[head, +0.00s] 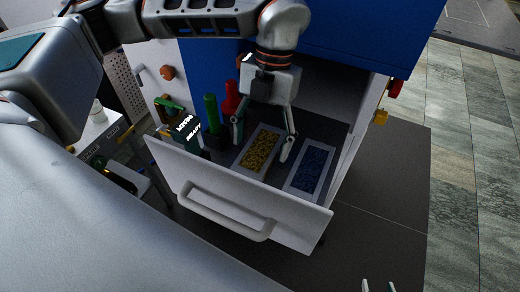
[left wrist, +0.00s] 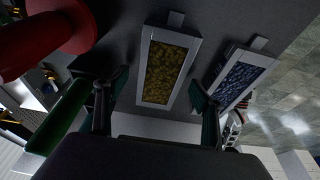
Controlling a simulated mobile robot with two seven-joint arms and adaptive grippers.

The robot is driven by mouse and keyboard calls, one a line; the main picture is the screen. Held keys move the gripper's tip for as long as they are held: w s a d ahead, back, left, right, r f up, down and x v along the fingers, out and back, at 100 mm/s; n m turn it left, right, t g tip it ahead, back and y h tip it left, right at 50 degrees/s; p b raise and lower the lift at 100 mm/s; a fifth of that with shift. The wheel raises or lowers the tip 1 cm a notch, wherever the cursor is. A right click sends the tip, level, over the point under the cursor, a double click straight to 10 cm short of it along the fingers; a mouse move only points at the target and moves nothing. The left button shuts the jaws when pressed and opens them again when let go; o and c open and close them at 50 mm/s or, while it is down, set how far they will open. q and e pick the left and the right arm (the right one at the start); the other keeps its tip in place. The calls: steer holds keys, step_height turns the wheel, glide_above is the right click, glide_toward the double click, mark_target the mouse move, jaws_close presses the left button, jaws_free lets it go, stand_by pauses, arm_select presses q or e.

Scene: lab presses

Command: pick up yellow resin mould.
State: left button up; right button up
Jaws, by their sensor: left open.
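The yellow resin mould (head: 260,150) is a grey rectangular tray with a yellow, speckled inside, lying in the open drawer. It also shows in the left wrist view (left wrist: 165,72), just ahead of the fingers. My left gripper (head: 262,141) points down over the mould, open and empty. Its fingers stand apart, one toward each long side of the mould; I cannot tell the exact height gap. The fingers also show in the left wrist view (left wrist: 153,108). Only two fingertips of my right gripper (head: 378,286) show at the bottom edge of the head view, apart with nothing between them.
A blue mould (head: 309,168) lies right of the yellow one. A green bottle (head: 212,113) and a red bottle (head: 231,100) stand to the left, near my left gripper. The white drawer front (head: 285,215) with its handle bounds the near side. The blue cabinet body (head: 350,40) rises behind.

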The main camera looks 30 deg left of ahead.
arm_select(q)
steer(key=shift+s+f, duration=0.1)
steer(key=shift+f, duration=0.2)
steer(key=c, duration=1.7)
steer(key=shift+r, duration=0.1)
